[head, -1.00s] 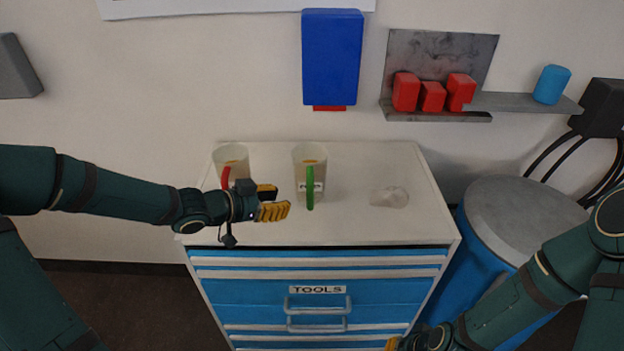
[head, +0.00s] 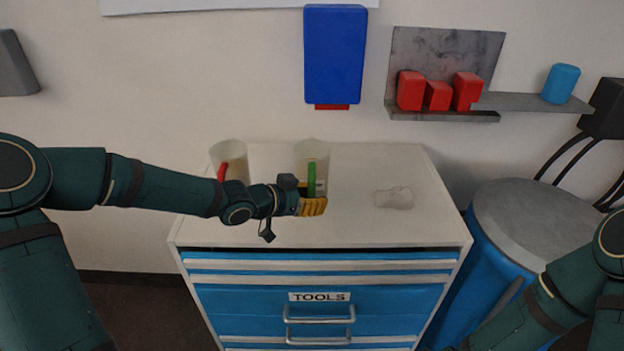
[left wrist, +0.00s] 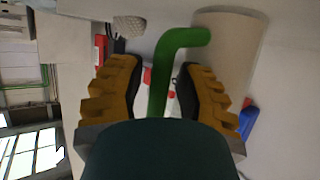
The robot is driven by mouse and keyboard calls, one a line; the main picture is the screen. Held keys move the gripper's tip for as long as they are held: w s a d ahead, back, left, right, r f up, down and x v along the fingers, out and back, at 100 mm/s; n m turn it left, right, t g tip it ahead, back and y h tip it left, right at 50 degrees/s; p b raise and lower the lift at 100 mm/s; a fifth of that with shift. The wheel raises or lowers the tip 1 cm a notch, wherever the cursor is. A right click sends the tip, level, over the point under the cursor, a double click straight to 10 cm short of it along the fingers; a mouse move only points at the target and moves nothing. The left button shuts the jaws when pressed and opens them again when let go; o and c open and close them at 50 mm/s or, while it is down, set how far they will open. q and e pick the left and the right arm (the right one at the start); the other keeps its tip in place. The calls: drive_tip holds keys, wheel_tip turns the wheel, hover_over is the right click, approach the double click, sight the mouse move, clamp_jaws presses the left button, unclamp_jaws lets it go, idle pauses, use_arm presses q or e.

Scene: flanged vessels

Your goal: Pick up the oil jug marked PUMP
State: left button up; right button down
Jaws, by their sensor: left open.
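A pale translucent jug (head: 312,149) with a green handle (head: 311,178) stands upright on the cabinet top. Another pale jug (head: 232,153) with a red handle (head: 222,171) stands to its left, partly behind my left arm. No jug marking is readable now, so I cannot tell which is PUMP. My left gripper (head: 313,205) is at the green handle, covering the jug's lower front. In the left wrist view, the green handle (left wrist: 166,68) lies between the open yellow fingers, with gaps on both sides; the jug body (left wrist: 232,38) is beyond. My right gripper is out of view.
A clear lumpy object (head: 394,198) lies on the cabinet top (head: 365,230) to the right, with bare surface around it. A blue drum (head: 490,260) stands right of the cabinet. A wall shelf (head: 445,115) holds red blocks, and a blue dispenser (head: 335,55) hangs nearby.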

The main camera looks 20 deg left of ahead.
use_arm(q)
clamp_jaws()
idle(0.3)
